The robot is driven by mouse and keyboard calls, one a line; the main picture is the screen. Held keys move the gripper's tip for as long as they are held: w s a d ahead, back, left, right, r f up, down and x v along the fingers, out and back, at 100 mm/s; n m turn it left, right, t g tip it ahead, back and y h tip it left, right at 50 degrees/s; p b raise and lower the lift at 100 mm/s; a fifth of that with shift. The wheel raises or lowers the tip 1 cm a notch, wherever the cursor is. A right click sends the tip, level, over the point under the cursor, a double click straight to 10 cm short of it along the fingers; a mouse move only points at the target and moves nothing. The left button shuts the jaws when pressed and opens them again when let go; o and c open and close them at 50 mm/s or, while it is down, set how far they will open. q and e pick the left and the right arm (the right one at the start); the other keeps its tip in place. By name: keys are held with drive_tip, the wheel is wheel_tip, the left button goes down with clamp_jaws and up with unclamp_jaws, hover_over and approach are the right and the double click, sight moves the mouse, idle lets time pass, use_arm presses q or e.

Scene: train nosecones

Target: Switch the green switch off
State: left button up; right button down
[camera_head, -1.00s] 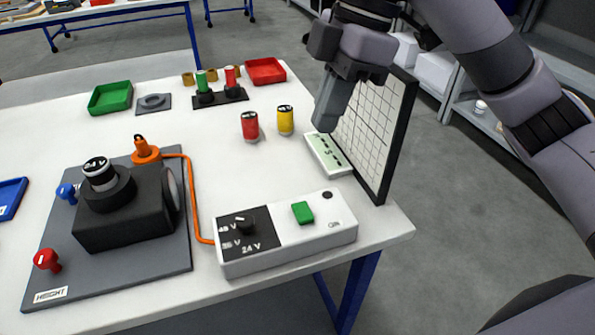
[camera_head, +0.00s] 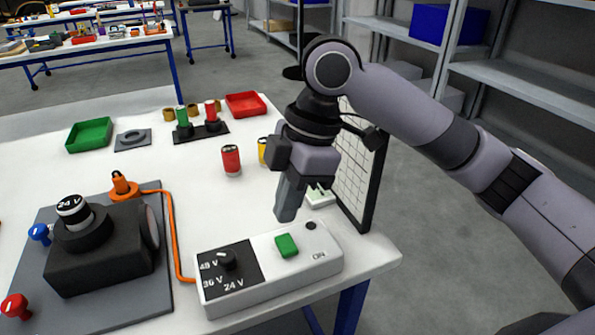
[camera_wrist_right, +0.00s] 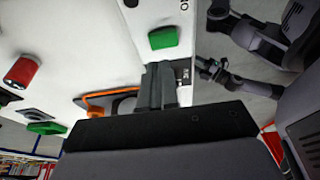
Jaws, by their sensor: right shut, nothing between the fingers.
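The green switch (camera_head: 287,245) sits on top of the white power box (camera_head: 318,262), between a black voltage dial and the printed word ON. My right gripper (camera_head: 286,217) is shut and empty, pointing down just behind the switch and apart from it in the head view. In the right wrist view the green switch (camera_wrist_right: 163,38) lies just beyond the shut fingertips (camera_wrist_right: 158,68). The box's black dial panel (camera_wrist_right: 184,75) is partly hidden by the fingers there.
A white grid board (camera_head: 362,170) stands upright right of my gripper. Red (camera_head: 231,160) and yellow cylinders stand behind. The table's right edge is close.

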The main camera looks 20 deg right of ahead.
sight(283, 240)
drive_tip(key=shift+f, duration=2.05)
